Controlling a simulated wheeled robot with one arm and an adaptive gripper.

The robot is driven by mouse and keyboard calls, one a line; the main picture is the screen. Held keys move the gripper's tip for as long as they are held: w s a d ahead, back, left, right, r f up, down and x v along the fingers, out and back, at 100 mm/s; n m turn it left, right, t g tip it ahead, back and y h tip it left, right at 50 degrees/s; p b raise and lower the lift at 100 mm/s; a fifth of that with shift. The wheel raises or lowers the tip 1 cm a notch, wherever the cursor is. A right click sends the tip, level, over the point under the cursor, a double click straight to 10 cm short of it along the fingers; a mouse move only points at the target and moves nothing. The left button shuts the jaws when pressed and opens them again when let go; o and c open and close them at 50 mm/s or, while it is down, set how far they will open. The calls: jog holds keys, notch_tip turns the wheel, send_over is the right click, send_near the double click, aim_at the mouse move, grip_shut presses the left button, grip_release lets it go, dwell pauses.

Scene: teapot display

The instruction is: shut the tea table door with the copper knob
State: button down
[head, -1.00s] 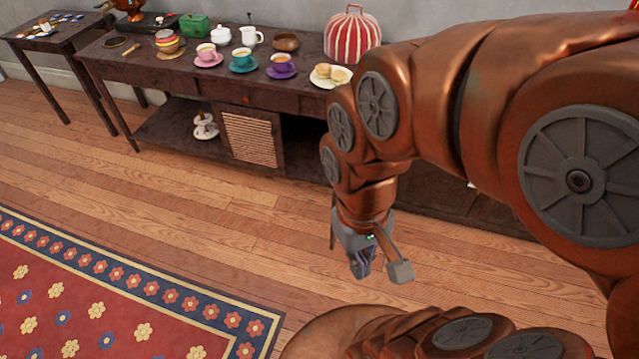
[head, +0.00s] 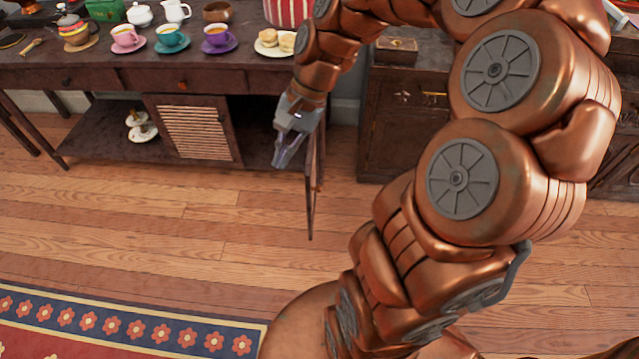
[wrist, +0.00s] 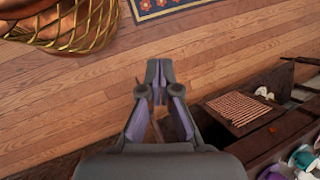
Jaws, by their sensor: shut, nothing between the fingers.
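The tea table (head: 110,78) is a long dark wooden table along the wall. One door (head: 311,195) stands open, seen nearly edge-on and jutting out from the table's right end. I cannot make out its copper knob clearly. The slatted panel (head: 195,130) beside the dark open compartment (head: 258,125) lies flush with the front; it also shows in the wrist view (wrist: 238,108). My gripper (head: 281,160) is shut and empty, pointing down just left of the open door, in front of the compartment. Whether it touches the door cannot be told.
Several cups, a teapot (head: 139,14) and a plate of buns (head: 278,42) stand on the tabletop. A dark cabinet (head: 400,125) stands to the right. The wooden floor (head: 190,220) in front is clear, with a patterned rug (head: 110,335) nearer.

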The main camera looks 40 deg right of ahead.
jog(key=w+d+f+m+t+y+b, duration=0.1)
jog(key=w+d+f+m+t+b, duration=0.3)
jog(key=d+f+m, duration=0.6)
jog(key=w+d+f+m+t+b, duration=0.15)
jog(key=d+f+m+b, duration=0.45)
jog(key=d+f, duration=0.85)
jog(key=b, duration=0.3)
send_over(319, 188)
jog(key=shift+n, duration=0.3)
jog(key=shift+d+f, duration=0.1)
jog(key=shift+f, duration=2.3)
